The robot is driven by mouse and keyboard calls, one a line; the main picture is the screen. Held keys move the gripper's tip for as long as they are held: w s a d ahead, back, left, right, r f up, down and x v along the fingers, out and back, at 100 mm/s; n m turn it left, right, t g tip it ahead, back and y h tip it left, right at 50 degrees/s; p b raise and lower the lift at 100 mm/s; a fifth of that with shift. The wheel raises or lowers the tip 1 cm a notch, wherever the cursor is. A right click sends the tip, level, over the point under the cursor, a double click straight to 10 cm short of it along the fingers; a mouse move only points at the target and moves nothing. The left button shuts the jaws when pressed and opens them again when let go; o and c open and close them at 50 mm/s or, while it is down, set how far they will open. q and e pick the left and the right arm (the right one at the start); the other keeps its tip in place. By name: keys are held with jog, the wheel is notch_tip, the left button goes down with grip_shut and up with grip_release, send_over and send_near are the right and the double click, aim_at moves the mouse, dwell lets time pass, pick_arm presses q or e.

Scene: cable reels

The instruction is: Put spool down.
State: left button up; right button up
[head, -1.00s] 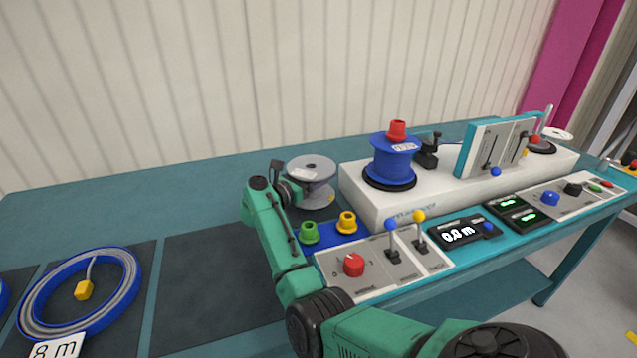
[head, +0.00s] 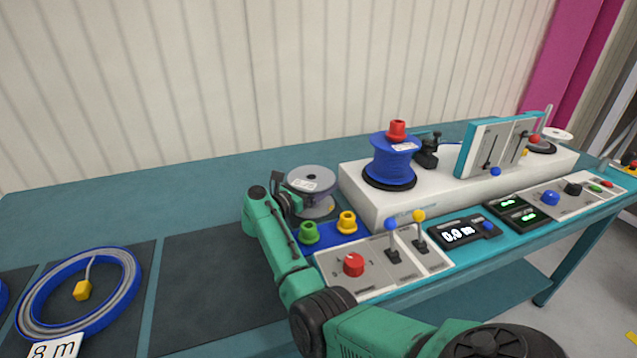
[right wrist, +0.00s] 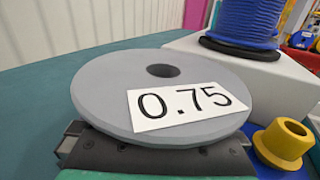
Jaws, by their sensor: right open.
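A grey spool (head: 312,178) with a white label stands upright on the teal table, left of the white machine. In the right wrist view the spool (right wrist: 105,95) fills the middle, and its label reads 0.75. My right gripper (right wrist: 155,155) is open at the near side of the spool, below its top flange; it also shows in the head view (head: 288,203). The flange hides the spool's core and the fingertips, so I cannot tell whether they touch it. My left gripper is not in view.
A blue spool (head: 391,162) with a red cap sits on the white machine (head: 357,195). Green (head: 309,232) and yellow (head: 347,222) collars stand close to my right gripper. A control panel (head: 375,265) lies in front. The table behind the grey spool is clear.

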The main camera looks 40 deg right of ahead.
jog(key=a, duration=0.3)
jog(key=s+a+b, duration=0.1)
jog(key=a, duration=0.3)
jog(key=a+b, duration=0.1)
jog(key=a, duration=0.3)
jog(key=shift+s+a, duration=0.25)
jog(key=shift+a, duration=0.2)
